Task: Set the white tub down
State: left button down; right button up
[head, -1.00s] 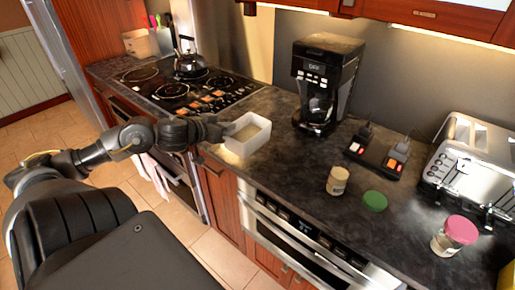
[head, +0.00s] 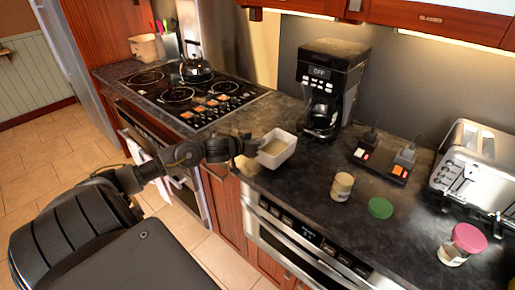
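The white tub (head: 277,153) is an open rectangular container at the counter's front edge, left of and in front of the coffee maker. It looks slightly tilted, and I cannot tell whether its base touches the counter. My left gripper (head: 256,146) reaches in from the left and is at the tub's left side, apparently shut on its wall. The fingertips are small and partly hidden against the tub. My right gripper is not in view.
The dark counter (head: 300,185) has free room in front of the coffee maker (head: 330,85). A small jar (head: 342,187), a green lid (head: 380,208), a switch box (head: 380,163), a pink-lidded jar (head: 462,243) and a toaster (head: 475,165) stand to the right. The stove (head: 185,95) is at left.

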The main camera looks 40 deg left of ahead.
pick_arm(q)
notch_tip(320, 180, down, 3)
jog(key=shift+w+r, duration=0.1)
jog(key=shift+r, duration=0.1)
jog(key=shift+f, duration=0.15)
jog(key=shift+f, duration=0.15)
jog(key=c, duration=1.7)
grip_release()
